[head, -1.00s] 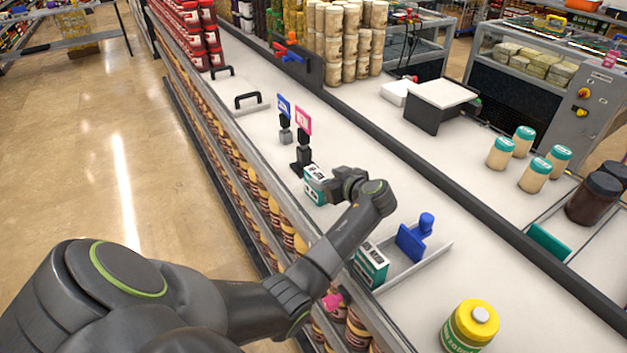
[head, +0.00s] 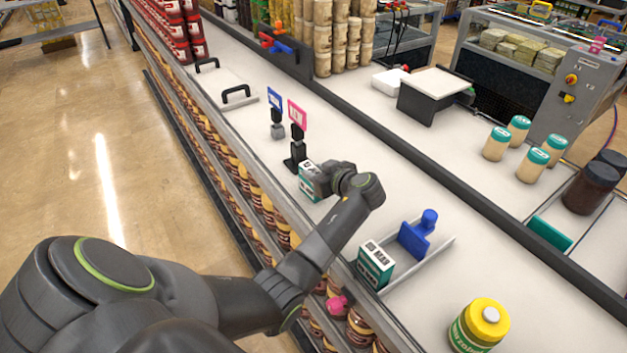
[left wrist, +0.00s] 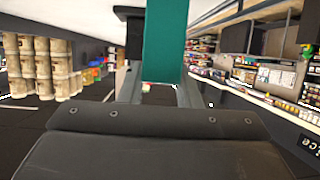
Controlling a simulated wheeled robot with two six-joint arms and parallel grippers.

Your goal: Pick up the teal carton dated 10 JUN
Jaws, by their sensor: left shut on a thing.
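A white and teal carton (head: 307,180) is at the front side of the white counter, close to the pink sign. Its printed date is partly covered and too small to read fully. My left gripper (head: 326,180) is shut on this carton from the right. In the left wrist view the carton (left wrist: 163,45) shows as a teal face between the fingers. I cannot tell whether its base touches the counter. A second teal and white carton (head: 375,266) stands nearer, beside a tray; its label seems to read MAR. My right gripper is not in view.
A pink sign (head: 297,115) and a blue sign (head: 275,100) stand just behind the held carton. A blue-handled block (head: 418,236) sits on the tray by the second carton. A yellow-lidded jar (head: 480,325) stands near right. The counter's middle is clear.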

